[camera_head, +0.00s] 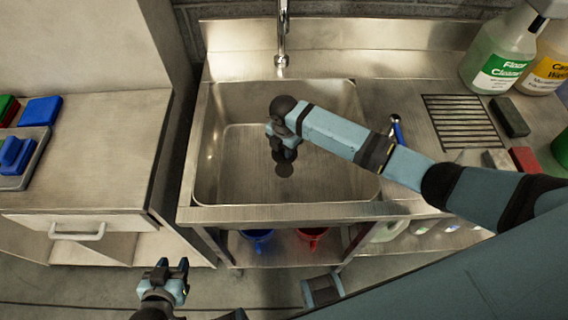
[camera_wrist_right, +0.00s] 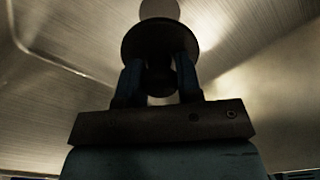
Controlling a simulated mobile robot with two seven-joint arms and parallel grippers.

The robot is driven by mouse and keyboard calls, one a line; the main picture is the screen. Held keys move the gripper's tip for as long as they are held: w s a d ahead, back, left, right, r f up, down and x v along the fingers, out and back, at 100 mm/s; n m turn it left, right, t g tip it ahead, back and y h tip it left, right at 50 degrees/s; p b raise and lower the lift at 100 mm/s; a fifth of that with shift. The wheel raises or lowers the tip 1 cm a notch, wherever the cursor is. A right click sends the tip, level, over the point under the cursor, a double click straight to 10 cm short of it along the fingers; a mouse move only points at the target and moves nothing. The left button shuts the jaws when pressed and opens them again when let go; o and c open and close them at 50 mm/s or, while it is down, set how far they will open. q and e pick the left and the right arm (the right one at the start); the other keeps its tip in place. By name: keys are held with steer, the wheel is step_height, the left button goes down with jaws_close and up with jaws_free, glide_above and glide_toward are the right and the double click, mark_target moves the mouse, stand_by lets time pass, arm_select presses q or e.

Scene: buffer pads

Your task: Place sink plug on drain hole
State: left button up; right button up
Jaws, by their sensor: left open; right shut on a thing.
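The steel sink basin (camera_head: 230,170) is in the middle of the head view. My right gripper (camera_head: 285,153) points down inside the basin. It is shut on the dark round sink plug (camera_head: 284,169), which shows below the fingers. In the right wrist view the plug (camera_wrist_right: 160,36) is a dark disc with its stem between the two fingers (camera_wrist_right: 160,80). Just past the plug's edge is a pale round patch (camera_wrist_right: 160,9), perhaps the drain hole; the plug partly covers it. I cannot tell the gap between them. My left gripper (camera_head: 172,276) is open and empty, in front of the counter.
The tap (camera_head: 282,40) stands at the basin's back edge. To the right are a drain grate (camera_head: 462,122), a dark block (camera_head: 510,116), a blue-handled tool (camera_head: 397,128) and a green cleaner bottle (camera_head: 497,55). A left cabinet holds blue items (camera_head: 40,111).

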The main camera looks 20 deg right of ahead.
mark_target(284, 170)
step_height(284, 170, down, 9)
steer(key=shift+f+b, duration=0.1)
steer(key=shift+b, duration=0.25)
steer(key=shift+f, duration=0.1)
steer(key=o, duration=0.9)
steer(key=shift+o, duration=0.2)
steer(key=shift+r, duration=0.25)
step_height(284, 170, up, 12)
steer(key=shift+f+p, duration=0.1)
steer(key=shift+p, duration=0.35)
